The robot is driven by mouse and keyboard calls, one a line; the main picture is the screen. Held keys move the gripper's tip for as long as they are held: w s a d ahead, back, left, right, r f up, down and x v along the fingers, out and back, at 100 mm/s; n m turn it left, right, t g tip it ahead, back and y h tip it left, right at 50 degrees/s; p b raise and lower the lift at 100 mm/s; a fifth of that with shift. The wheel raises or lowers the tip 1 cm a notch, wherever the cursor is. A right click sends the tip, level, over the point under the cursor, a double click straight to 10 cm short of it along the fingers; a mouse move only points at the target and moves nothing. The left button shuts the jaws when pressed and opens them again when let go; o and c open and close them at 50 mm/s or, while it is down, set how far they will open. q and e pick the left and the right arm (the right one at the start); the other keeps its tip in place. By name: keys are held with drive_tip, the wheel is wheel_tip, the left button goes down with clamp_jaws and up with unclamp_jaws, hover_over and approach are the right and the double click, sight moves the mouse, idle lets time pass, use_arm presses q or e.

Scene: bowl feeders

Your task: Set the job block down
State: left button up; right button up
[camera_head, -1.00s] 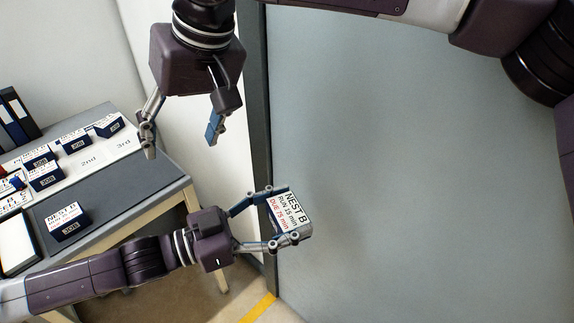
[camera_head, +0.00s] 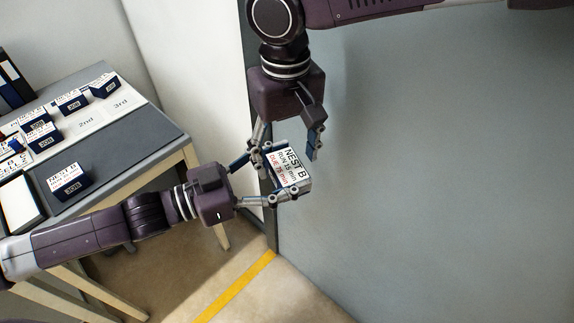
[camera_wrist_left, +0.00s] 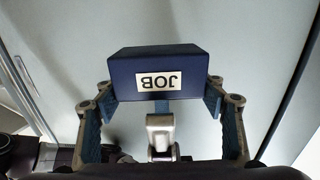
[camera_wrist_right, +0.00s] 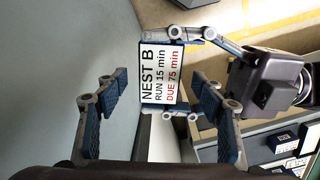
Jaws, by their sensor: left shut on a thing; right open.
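The held job block (camera_head: 289,168) is dark blue with a white top label reading NEST B, RUN 15 min, DUE 75 min. My left gripper (camera_head: 268,178) is shut on it in the air, right of the table. Its JOB face shows in the left wrist view (camera_wrist_left: 157,75). My right gripper (camera_head: 286,150) is open just above and behind the block, pointing down. In the right wrist view the block (camera_wrist_right: 163,73) lies ahead, between and beyond my open right fingers (camera_wrist_right: 160,105), with the left fingers on its two sides.
A table (camera_head: 130,150) with a dark grey top stands at the left. Another NEST B job block (camera_head: 68,182) sits near its front edge. Several blocks stand on a white strip (camera_head: 86,124) marked 2nd and 3rd. A yellow floor line (camera_head: 235,285) runs below.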

sight(287, 166)
drive_tip(key=shift+f, duration=2)
drive_tip(key=shift+c, duration=0.3)
drive_tip(key=c, duration=1.3)
use_arm(q)
drive_tip(key=o, duration=1.3)
